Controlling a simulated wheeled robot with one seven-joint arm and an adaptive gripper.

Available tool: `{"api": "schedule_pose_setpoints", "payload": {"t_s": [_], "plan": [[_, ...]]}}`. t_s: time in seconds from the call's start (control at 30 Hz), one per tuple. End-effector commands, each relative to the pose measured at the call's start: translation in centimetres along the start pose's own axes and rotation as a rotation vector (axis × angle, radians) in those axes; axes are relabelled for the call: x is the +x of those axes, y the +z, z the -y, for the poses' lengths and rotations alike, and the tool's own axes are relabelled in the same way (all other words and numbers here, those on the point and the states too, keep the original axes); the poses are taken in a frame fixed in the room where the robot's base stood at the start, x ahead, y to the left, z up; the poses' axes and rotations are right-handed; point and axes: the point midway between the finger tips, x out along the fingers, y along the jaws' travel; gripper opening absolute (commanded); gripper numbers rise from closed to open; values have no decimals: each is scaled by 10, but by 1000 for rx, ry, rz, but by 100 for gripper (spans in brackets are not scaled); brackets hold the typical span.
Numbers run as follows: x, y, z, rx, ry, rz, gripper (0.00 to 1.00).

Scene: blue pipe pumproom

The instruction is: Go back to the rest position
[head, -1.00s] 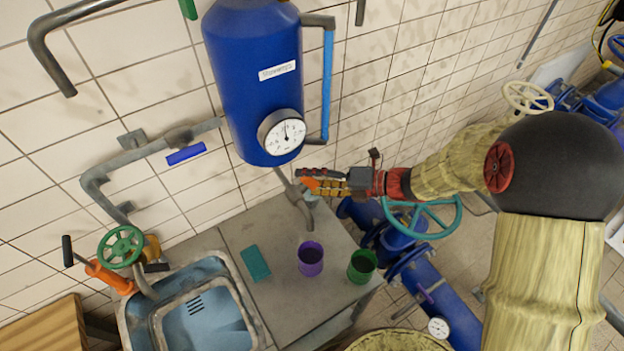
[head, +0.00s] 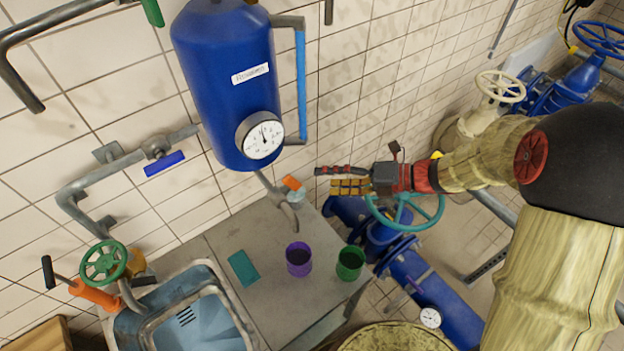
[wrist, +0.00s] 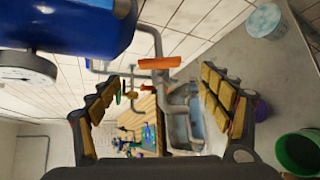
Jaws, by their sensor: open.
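My gripper (head: 345,180) is open and empty in the head view, to the right of the blue tank (head: 228,85) and above the grey counter. In the wrist view my gripper (wrist: 165,105) shows its two padded fingers spread apart. An orange handle (head: 292,183) sits on the pipe outlet below the tank, a short way left of my fingertips and apart from them. It also shows in the wrist view as an orange bar (wrist: 159,63) beyond the fingers.
A purple cup (head: 299,260), a green cup (head: 350,264) and a teal cloth-like piece (head: 243,268) are on the counter (head: 290,315). A sink (head: 195,318) is at left. A teal handwheel (head: 404,212) on blue pipes lies close below my gripper.

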Motion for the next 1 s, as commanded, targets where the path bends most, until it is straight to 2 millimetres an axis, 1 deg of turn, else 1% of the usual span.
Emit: {"api": "schedule_pose_setpoints", "payload": {"t_s": [0.03, 0.2, 0.77, 0.87, 0.93, 1.0], "plan": [[-7, 1, 0, 0, -1, 2, 79], [-18, 0, 0, 1, -1, 0, 79], [-19, 0, 0, -2, -1, -1, 79], [-19, 0, 0, -43, -1, -1, 79], [-19, 0, 3, -114, -10, 0, 79], [-19, -6, 9, -229, -30, -22, 79]]}}
